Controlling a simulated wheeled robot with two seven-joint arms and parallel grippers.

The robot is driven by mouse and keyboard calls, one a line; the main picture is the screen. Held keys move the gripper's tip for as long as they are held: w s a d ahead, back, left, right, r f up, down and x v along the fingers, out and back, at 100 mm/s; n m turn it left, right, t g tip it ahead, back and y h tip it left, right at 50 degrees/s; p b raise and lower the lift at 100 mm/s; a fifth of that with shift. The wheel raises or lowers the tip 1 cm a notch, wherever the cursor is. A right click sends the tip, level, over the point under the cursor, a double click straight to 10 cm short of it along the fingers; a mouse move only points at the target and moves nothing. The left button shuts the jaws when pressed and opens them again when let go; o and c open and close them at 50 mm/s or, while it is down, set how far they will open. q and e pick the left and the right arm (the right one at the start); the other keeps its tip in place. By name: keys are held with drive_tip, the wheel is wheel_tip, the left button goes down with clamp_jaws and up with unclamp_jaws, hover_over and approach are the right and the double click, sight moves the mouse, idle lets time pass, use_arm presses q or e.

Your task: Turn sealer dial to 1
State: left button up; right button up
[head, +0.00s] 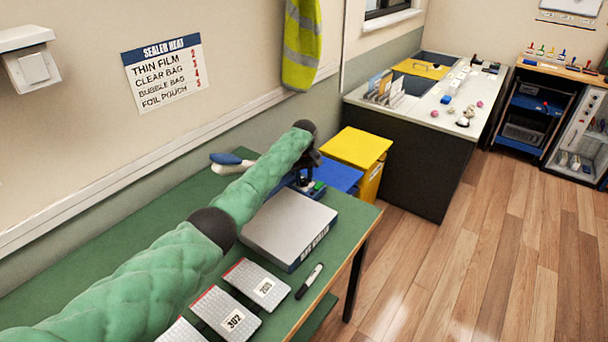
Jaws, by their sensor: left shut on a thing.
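My left arm, in a green quilted sleeve, reaches from the lower left across the green bench. My left gripper (312,184) is dark and points down at the near left end of a blue device (339,174), which looks like the sealer. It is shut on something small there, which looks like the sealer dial. The dial and its setting are hidden by the gripper and too small to read. A wall sign headed SEALER HEAT (163,72) lists thin film, clear bag, bubble bag and foil pouch with red numbers. My right gripper is not in view.
On the green bench (351,218) are a flat grey box (290,222) with a blue front, labelled pouches (256,284) and a black-and-white marker (309,281). A blue-and-white handled tool (230,162) lies behind my arm. A yellow bin (360,147) stands beyond the bench.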

sight(304, 180)
use_arm(q)
drive_tip(key=shift+n+p, duration=0.5)
drive_tip(key=shift+n, duration=0.7)
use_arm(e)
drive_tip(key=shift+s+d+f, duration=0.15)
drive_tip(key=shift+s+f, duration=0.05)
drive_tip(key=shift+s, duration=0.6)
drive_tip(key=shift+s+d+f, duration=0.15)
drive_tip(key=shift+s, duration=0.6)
use_arm(q)
drive_tip(key=o, duration=1)
drive_tip(key=shift+c, duration=0.2)
drive_tip(key=shift+r, duration=0.15)
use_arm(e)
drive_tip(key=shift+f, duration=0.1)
use_arm(q)
drive_tip(key=shift+r+b, duration=0.35)
drive_tip(key=shift+r, duration=0.05)
wheel_tip(304, 180, up, 5)
drive_tip(key=shift+f+b, duration=0.1)
drive_tip(key=shift+b, duration=0.8)
drive_tip(key=shift+r, duration=0.95)
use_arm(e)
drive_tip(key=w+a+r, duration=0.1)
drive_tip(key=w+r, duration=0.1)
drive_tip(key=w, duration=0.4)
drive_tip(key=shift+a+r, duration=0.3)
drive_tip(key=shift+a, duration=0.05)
